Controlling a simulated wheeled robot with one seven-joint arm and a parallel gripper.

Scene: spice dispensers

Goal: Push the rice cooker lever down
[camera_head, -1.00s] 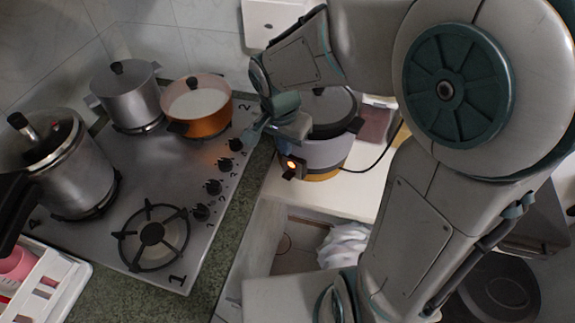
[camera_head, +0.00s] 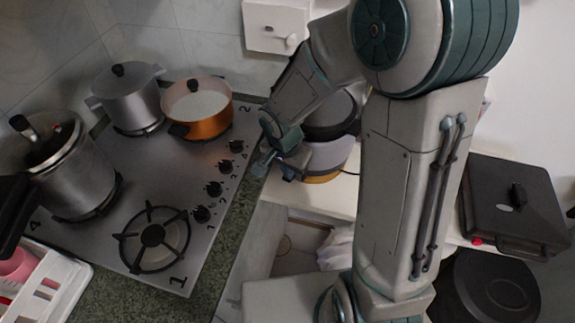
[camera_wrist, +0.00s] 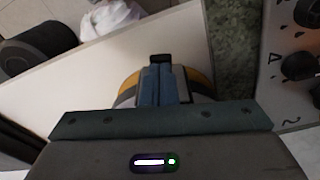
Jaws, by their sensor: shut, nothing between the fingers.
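The rice cooker (camera_head: 328,156) stands on the white counter, grey with a yellow base and dark lid, partly hidden by my arm. My gripper (camera_head: 262,165) is shut and empty at the cooker's left front side in the head view. In the wrist view, the shut fingertips (camera_wrist: 161,72) overlap the cooker's front, with its yellow rim (camera_wrist: 127,92) showing beside them. The black lever tip (camera_wrist: 160,58) shows just past the fingertips. The fingers hide the rest of the lever, so I cannot tell whether they touch it or whether it is down.
The steel stove (camera_head: 100,200) at left holds an orange pot (camera_head: 205,122), a steel pot (camera_head: 128,100) and a pressure cooker (camera_head: 70,170). Stove knobs (camera_head: 214,188) lie close to my gripper. A black appliance (camera_head: 515,205) sits at right. A white bag (camera_wrist: 108,18) lies below the counter.

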